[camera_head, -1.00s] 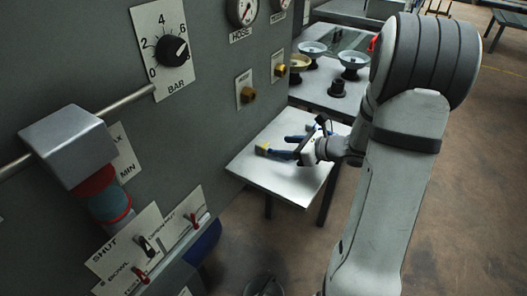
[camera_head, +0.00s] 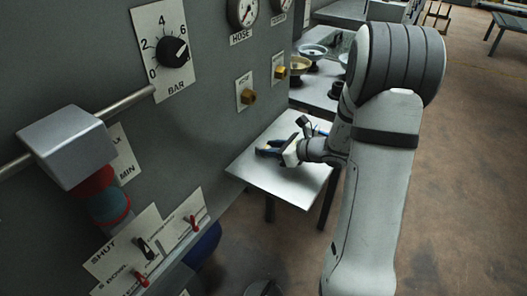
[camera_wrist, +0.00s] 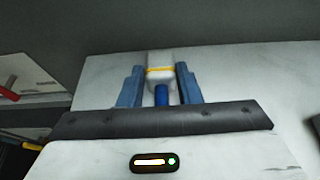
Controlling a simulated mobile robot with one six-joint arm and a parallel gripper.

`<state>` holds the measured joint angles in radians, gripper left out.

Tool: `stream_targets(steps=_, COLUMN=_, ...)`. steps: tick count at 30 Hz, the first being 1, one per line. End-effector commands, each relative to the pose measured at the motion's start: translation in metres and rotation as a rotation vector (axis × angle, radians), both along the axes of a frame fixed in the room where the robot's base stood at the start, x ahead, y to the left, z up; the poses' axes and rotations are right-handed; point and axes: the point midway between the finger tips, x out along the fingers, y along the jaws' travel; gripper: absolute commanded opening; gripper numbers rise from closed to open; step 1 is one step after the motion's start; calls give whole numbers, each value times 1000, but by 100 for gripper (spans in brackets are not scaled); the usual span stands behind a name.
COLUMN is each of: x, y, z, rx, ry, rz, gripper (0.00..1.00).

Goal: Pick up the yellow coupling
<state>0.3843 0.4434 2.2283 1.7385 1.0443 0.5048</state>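My gripper (camera_head: 268,148) is over the small white table, with its blue fingers pointing left toward the grey panel. In the wrist view my gripper (camera_wrist: 160,67) has its two fingers apart. Between them lies a pale piece with a yellow band (camera_wrist: 160,69) and a blue part (camera_wrist: 161,95) nearer the palm. This looks like the yellow coupling, lying on the table. The fingers are on both sides of it; I cannot tell whether they touch it. In the head view the coupling is not clearly visible at the gripper.
The white table (camera_head: 282,185) is bare toward the front. The grey panel (camera_head: 215,110) stands close on the left, with two brass fittings (camera_head: 249,97) sticking out. Another table behind holds several bowls (camera_head: 312,52). A dark item (camera_wrist: 313,125) shows at the wrist view's right edge.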

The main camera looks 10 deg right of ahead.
Motion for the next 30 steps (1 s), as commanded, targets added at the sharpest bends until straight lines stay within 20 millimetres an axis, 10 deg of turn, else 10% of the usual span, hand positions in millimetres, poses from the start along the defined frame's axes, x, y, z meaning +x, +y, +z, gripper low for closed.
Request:
stream_targets(steps=16, x=0, y=-1, z=6, rx=0, ry=-2, rz=-1, gripper=4)
stream_targets(steps=30, x=0, y=-2, z=89, rx=-3, ry=-4, rz=-2, gripper=4)
